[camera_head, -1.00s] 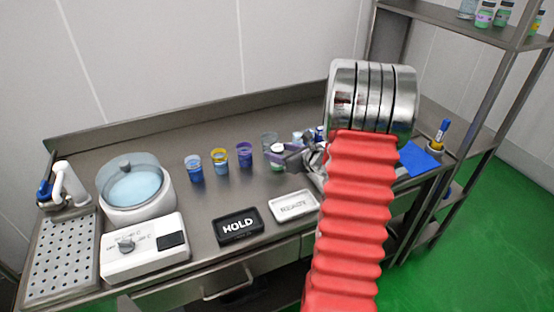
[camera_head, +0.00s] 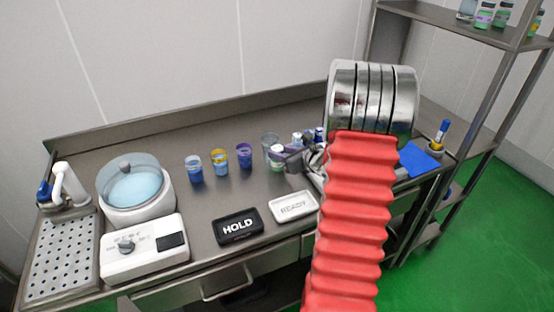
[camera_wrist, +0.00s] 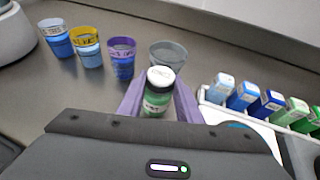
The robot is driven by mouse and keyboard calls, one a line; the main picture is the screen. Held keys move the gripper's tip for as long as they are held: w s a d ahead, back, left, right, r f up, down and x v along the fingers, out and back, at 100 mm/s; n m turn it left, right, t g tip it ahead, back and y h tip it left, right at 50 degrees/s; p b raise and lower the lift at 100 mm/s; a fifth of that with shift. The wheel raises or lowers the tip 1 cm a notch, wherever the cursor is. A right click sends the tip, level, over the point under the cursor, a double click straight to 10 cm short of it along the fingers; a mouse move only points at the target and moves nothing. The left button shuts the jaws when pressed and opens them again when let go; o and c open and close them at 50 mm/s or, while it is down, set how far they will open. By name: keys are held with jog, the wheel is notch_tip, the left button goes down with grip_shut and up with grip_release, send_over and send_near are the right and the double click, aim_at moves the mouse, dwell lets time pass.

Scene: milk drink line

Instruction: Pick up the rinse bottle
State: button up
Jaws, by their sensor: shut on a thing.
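The bottle in my grip, taken as the rinse bottle (camera_wrist: 158,92), is small and green with a white cap; I cannot read its label. It is upright in the wrist view, between the two purple fingers of my gripper (camera_wrist: 158,104), which is shut on it. In the head view the bottle (camera_head: 277,154) is at the middle of the bench, and my gripper (camera_head: 285,155) comes at it from the right, partly hidden by my arm. I cannot tell whether its base touches the bench.
A clear grey cup (camera_wrist: 168,54) is close behind the bottle. A purple-rimmed cup (camera_wrist: 122,58), a yellow-rimmed cup (camera_wrist: 86,46) and a pale-rimmed cup (camera_wrist: 56,38) stand left. A white rack (camera_wrist: 262,128) of several small bottles is right. HOLD (camera_head: 238,226) and READY (camera_head: 293,206) trays lie in front.

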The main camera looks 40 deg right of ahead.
jog(key=shift+s+r, duration=0.55)
jog(key=shift+s, duration=0.05)
jog(key=r+v, duration=0.1)
jog(key=v, duration=1.3)
jog(key=shift+r, duration=0.35)
